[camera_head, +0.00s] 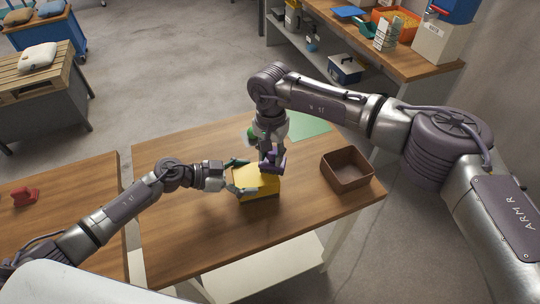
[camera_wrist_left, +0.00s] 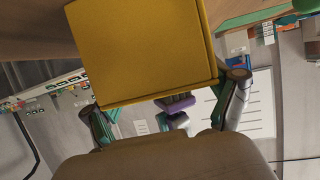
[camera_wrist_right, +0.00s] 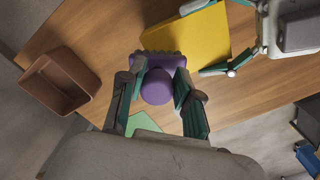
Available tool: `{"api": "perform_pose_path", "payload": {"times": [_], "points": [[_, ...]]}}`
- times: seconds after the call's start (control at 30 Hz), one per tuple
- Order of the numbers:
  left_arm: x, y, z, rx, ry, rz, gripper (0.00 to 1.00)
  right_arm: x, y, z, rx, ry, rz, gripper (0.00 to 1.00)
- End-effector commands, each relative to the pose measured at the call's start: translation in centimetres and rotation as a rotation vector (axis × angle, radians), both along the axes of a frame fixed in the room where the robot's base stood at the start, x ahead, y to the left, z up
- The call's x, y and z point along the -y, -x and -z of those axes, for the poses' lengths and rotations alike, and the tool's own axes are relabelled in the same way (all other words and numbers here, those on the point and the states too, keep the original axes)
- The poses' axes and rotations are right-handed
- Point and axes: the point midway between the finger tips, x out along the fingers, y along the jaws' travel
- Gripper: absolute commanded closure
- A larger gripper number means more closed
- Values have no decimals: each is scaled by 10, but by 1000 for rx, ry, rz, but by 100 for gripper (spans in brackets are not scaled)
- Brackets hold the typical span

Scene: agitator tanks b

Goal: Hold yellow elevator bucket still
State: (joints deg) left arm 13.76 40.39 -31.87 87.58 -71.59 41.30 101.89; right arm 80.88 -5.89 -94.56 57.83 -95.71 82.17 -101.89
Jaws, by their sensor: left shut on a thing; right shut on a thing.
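The yellow elevator bucket (camera_head: 258,186) sits on the wooden table in the head view. My left gripper (camera_head: 238,178) is shut on it from the left, and in the left wrist view the bucket (camera_wrist_left: 145,50) fills the space between the fingers. My right gripper (camera_head: 271,160) is shut on a purple thing with a round knob (camera_wrist_right: 157,86) and a ridged, wider base. The purple thing is close by the bucket (camera_wrist_right: 192,42) in the right wrist view; I cannot tell whether they touch. The bucket's underside is hidden in the head view.
A brown open box (camera_head: 347,170) stands on the table's right side. A green mat (camera_head: 308,126) lies at the back, with a green round thing (camera_head: 249,135) near it. A red item (camera_head: 23,197) is on the left table. The table's front is clear.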

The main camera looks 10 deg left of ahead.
Motion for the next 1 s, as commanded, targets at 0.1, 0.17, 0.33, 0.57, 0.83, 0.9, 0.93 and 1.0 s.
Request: {"api": "perform_pose_path", "payload": {"times": [0.1, 0.17, 0.33, 0.57, 0.83, 0.9, 0.93, 1.0], "points": [[0, 0, 0, 0, 0, -1, 57, 0, 0, -14, 3, -2, -1, 95], [0, 0, 0, 0, 0, -1, 57, -1, 0, -20, 2, -3, -1, 95], [0, 0, 0, 0, 0, -1, 57, -1, -1, -38, 2, -1, -1, 95], [0, 0, 0, 0, -1, -1, 57, -1, 0, -57, 2, -3, -1, 95], [0, 0, 0, 0, -1, -1, 57, -1, 0, -61, 0, -2, -1, 95], [0, 0, 0, 0, -1, -1, 57, -1, 0, -61, 0, -2, -1, 95], [0, 0, 0, 0, -1, -1, 57, -1, 0, -61, 0, -2, -1, 95], [0, 0, 0, 0, -1, -1, 57, -1, 0, -61, 1, -3, -1, 95]]}}
